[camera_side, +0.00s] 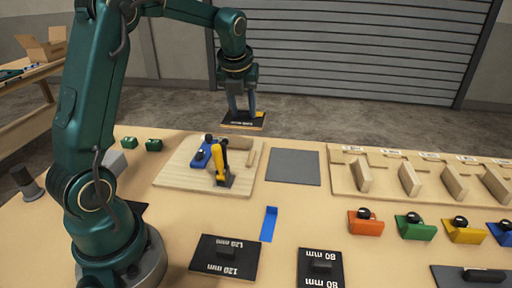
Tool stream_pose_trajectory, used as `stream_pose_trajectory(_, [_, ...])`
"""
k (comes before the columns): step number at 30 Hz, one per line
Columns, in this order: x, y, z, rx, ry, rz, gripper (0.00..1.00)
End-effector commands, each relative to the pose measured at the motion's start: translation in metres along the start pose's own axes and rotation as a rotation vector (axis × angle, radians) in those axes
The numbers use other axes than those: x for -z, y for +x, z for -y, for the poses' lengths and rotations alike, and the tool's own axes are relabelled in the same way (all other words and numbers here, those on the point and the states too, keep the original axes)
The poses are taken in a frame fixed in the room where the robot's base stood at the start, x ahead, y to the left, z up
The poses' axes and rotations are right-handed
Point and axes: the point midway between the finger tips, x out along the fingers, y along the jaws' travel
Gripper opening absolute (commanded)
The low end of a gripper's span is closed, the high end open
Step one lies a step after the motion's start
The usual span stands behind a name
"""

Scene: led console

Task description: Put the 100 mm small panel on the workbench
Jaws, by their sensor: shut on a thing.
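My gripper (241,112) is shut on a small dark panel (235,123) with a pale wooden edge. It holds the panel roughly level in the air, near the far edge of the workbench (325,218) in the picture. The lettering on the held panel is too small to read. A yellow patch shows at the right fingertip. The workbench is a broad tan top. Dark panels marked 120 mm (212,265) and 80 mm (311,269) lie on it at the front.
A wooden board (178,176) carries a blue part (201,158) and a yellow-black clamp (219,165). A grey square (294,167) lies beside it. A slotted wooden rack (385,178) and several coloured blocks with black knobs, including a red one (366,228), are on the right. A blue strip (269,224) lies mid-bench.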

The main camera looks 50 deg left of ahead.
Motion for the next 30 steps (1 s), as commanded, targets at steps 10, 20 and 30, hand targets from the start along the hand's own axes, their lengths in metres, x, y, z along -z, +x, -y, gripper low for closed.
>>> stream_pose_trajectory(10, [0.023, 0.030, 0.060, 0.002, 0.009, 0.000, 0.00])
stream_pose_trajectory(20, [0.048, 0.061, 0.122, 0.001, 0.005, 0.003, 0.00])
stream_pose_trajectory(30, [0.061, 0.086, 0.132, -0.002, 0.003, -0.001, 0.00])
